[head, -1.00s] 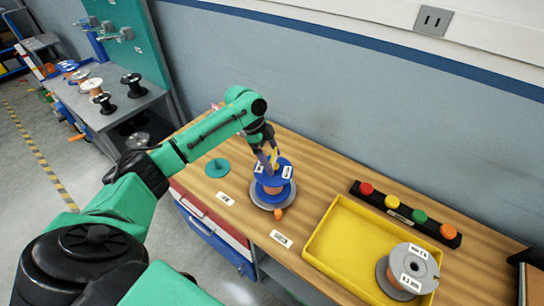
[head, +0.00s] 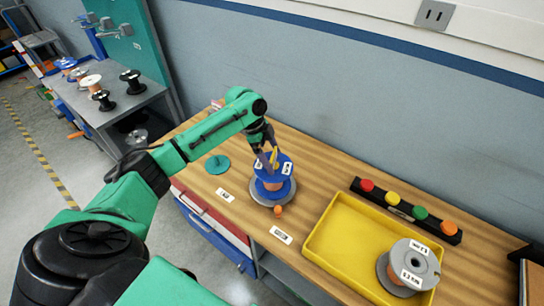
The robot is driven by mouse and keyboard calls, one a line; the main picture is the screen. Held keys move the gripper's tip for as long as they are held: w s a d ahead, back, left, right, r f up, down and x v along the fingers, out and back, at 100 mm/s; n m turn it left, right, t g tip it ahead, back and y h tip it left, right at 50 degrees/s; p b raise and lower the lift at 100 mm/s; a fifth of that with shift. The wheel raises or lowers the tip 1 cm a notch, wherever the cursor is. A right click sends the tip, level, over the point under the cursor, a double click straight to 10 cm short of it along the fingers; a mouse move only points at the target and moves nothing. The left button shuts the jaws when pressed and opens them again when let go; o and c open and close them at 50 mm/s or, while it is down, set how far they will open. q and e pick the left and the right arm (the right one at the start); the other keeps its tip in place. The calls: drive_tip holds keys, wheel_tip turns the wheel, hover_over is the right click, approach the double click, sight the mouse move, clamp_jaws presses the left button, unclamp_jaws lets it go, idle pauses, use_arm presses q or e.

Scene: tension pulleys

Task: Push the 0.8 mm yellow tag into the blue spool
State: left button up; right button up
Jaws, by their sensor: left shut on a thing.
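The blue spool (head: 273,178) stands upright on a round grey base on the wooden bench, with copper-coloured winding and white labels on its top flange. My left gripper (head: 268,159) reaches down over the spool's top from behind. It is shut on a small yellow tag (head: 275,154), which stands tilted at the spool's upper flange. The fingers and the small size hide whether the tag's lower end is inside the spool or only touching it. The tag's thickness marking cannot be read. My right gripper is not in view.
A yellow tray (head: 343,232) holds a grey spool (head: 416,258) at the right. Behind it is a black rack (head: 406,208) with coloured knobs. A teal disc (head: 217,165) lies left of the blue spool. An orange knob (head: 278,210) is in front. A wall bounds the bench's back.

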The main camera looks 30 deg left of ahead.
use_arm(q)
drive_tip(key=shift+f, duration=0.1)
drive_tip(key=o, duration=1)
drive_tip(key=shift+c, duration=0.2)
drive_tip(key=b+v, duration=0.2)
drive_tip(key=v, duration=1.2)
drive_tip(key=shift+r+b, duration=0.25)
drive_tip(key=shift+b, duration=0.15)
drive_tip(key=shift+a, duration=0.15)
